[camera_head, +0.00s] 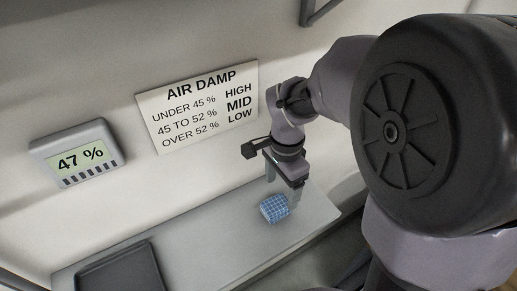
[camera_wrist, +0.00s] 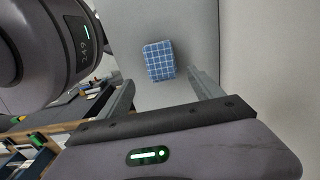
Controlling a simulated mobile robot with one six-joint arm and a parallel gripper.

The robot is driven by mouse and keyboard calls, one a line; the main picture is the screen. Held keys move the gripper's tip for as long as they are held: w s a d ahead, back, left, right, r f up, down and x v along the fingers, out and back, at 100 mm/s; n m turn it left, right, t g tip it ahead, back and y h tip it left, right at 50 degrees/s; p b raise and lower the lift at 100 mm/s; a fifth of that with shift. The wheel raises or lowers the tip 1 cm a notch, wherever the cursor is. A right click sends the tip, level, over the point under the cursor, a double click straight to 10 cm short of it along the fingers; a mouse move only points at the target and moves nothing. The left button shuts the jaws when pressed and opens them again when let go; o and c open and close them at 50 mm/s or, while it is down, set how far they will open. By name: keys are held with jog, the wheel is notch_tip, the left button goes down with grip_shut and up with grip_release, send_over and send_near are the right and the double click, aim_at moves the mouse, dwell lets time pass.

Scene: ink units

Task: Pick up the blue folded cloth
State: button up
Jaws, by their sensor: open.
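The blue folded cloth (camera_head: 274,208) has a white check pattern and lies on a grey shelf. In the wrist view the cloth (camera_wrist: 159,61) shows at the top middle, past the fingertips and between their lines. My gripper (camera_head: 283,194) points down close to the cloth in the head view, with a finger partly in front of its right side. In the wrist view my gripper (camera_wrist: 157,82) has its two fingers spread apart with nothing between them. I cannot tell whether a finger touches the cloth.
A dark tray (camera_head: 122,272) lies on the grey shelf (camera_head: 205,232) at the left. A meter (camera_head: 77,155) on the wall reads 47 %. A sign (camera_head: 200,105) headed AIR DAMP gives 45 to 52 % as MID. The shelf between tray and cloth is clear.

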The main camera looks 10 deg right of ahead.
aim_at(276, 203)
notch_tip(276, 203, down, 3)
jog(key=shift+r, duration=0.2)
jog(key=f+b, duration=0.1)
jog(key=f, duration=0.1)
jog(key=a+f+b, duration=0.1)
jog(key=f, duration=0.2)
jog(key=shift+f, duration=0.1)
jog(key=c, duration=1.4)
jog(key=shift+r+p, duration=0.3)
jog(key=shift+r, duration=0.4)
notch_tip(276, 203, up, 2)
jog(key=shift+r+p, duration=0.2)
jog(key=shift+p, duration=0.2)
jog(key=s+a+b, duration=0.1)
jog(key=s, duration=0.4)
jog(key=s+a+r+b, duration=0.1)
jog(key=s, duration=0.4)
jog(key=s+a+b, duration=0.1)
jog(key=s, duration=0.4)
jog(key=shift+s+a+r, duration=0.1)
jog(key=shift+s+r, duration=0.1)
jog(key=shift+s, duration=0.1)
